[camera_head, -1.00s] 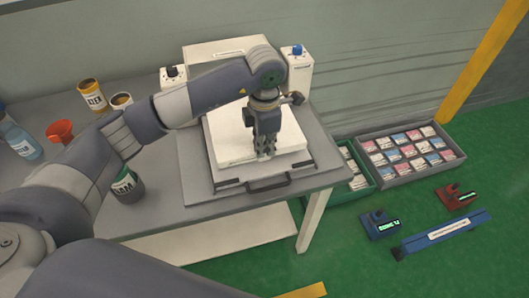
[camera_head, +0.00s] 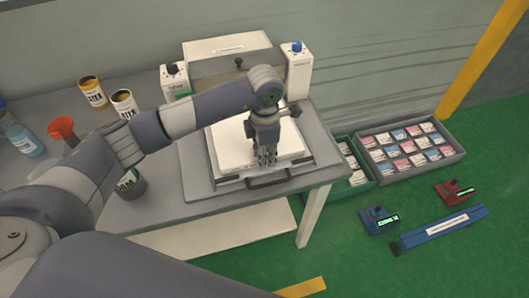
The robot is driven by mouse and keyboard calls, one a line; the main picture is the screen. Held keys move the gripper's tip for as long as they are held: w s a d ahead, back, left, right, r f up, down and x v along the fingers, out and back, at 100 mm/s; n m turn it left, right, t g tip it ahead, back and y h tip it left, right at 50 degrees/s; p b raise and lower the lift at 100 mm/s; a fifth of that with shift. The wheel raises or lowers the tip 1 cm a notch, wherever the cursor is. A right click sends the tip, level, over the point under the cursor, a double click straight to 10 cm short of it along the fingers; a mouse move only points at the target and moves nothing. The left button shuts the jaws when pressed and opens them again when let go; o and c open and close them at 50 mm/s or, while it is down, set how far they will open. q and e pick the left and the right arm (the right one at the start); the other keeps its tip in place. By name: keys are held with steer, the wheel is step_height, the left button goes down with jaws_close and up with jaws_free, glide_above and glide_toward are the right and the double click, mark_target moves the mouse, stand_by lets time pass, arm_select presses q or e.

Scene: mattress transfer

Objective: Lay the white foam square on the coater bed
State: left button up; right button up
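The white foam square (camera_head: 229,147) lies flat on the coater bed (camera_head: 195,178), a grey plate with a dark handle at its front edge. My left gripper (camera_head: 266,161) points down over the right part of the foam square and hides some of it. I cannot tell whether its fingers touch the foam, or whether they are open or shut. My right gripper is not in view.
The coater's two white posts, one with a blue knob (camera_head: 297,48), stand behind the bed. Cans (camera_head: 124,103), a red funnel (camera_head: 62,130) and a blue bottle (camera_head: 22,137) stand on the table's left. A grey crate (camera_head: 455,157) and green crate (camera_head: 367,187) are at right.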

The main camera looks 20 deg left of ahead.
arm_select(q)
steer(key=shift+r, duration=0.45)
step_height(320, 180, up, 12)
steer(key=b, duration=0.3)
steer(key=shift+f, duration=0.25)
